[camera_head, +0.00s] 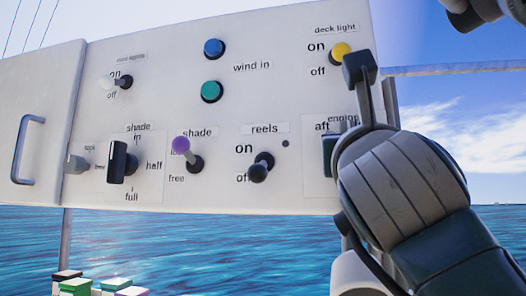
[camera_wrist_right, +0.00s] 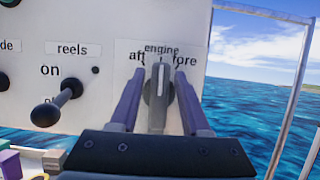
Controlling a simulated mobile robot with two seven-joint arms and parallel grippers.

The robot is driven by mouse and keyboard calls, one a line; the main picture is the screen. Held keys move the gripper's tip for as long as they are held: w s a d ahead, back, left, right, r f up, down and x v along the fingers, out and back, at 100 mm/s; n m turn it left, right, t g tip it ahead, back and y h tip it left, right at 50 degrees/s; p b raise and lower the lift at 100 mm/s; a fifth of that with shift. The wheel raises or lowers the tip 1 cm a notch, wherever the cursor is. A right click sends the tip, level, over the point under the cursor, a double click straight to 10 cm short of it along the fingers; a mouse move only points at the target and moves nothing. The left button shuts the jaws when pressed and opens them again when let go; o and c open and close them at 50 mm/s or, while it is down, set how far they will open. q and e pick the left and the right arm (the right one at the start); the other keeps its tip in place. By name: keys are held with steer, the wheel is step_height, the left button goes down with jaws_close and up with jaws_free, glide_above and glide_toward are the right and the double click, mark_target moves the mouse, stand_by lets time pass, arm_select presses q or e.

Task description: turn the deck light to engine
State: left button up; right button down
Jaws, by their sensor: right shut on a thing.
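The engine selector is a grey knob (camera_wrist_right: 158,98) with a white line, in the right wrist view. Its labels read "aft", "engine" and "fore", and its line points about straight up toward "engine". My right gripper (camera_wrist_right: 160,85) is shut on it, a purple finger on each side. In the head view my right gripper (camera_head: 334,155) is at the panel's lower right, and my arm hides most of the knob. A yellow-capped deck light switch (camera_head: 341,53) sits above, beside "on" and "off".
The white panel (camera_head: 222,130) also bears a blue button (camera_head: 213,49), a green button (camera_head: 211,91), a purple-tipped shade lever (camera_head: 181,145), a black shade dial (camera_head: 118,161) and a reels lever (camera_head: 262,168). A metal rail (camera_head: 455,67) is at right.

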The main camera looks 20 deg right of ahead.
stand_by(0.4)
steer(key=c, duration=0.7)
jaws_free()
steer(key=shift+f, duration=0.1)
steer(key=shift+s+a+f+b, duration=0.2)
steer(key=shift+s+b, duration=0.1)
steer(key=shift+b, duration=0.05)
steer(key=b+v, duration=0.5)
steer(key=v, duration=0.4)
steer(key=shift+s+r, duration=0.1)
